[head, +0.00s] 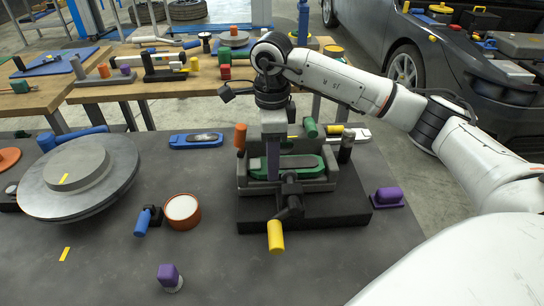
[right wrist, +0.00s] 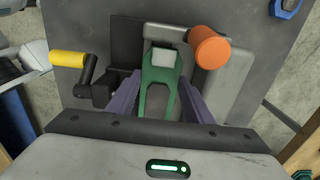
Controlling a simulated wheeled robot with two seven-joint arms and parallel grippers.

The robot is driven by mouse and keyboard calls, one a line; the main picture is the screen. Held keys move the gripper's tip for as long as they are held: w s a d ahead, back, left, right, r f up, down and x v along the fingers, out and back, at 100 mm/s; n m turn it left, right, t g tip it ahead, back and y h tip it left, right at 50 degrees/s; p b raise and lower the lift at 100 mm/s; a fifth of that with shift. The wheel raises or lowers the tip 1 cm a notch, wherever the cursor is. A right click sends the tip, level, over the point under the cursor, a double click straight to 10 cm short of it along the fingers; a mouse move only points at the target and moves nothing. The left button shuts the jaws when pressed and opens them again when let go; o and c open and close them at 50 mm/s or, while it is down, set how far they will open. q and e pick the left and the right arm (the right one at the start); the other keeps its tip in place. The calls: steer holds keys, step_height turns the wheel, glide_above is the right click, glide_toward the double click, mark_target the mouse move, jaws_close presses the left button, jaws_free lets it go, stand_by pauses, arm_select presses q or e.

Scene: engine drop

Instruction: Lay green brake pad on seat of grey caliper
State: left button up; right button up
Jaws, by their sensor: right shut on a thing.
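The grey caliper (head: 243,181) stands on a black base (head: 330,211) in the middle of the near table. The green brake pad (head: 305,163) lies roughly level within the caliper's outline, between its front and back walls. Whether it touches the seat cannot be told. My right gripper (head: 272,172) reaches down from above and is shut on the pad near its left part. In the right wrist view the green pad (right wrist: 158,75) shows between the two purple fingers, with the grey caliper (right wrist: 222,92) around it. My left gripper is not in view.
A crank with a yellow handle (head: 275,236) sticks out in front of the caliper. An orange knob (head: 240,136) stands at its left. A blue part (head: 180,141) lies behind left, a purple block (head: 388,197) to the right. A large disc (head: 105,170) sits at the left.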

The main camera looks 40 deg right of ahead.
steer(key=shift+f, duration=0.35)
steer(key=o, duration=1.4)
steer(key=shift+c, duration=0.2)
step_height(320, 180, up, 10)
steer(key=shift+r, duration=0.2)
steer(key=shift+f, duration=0.1)
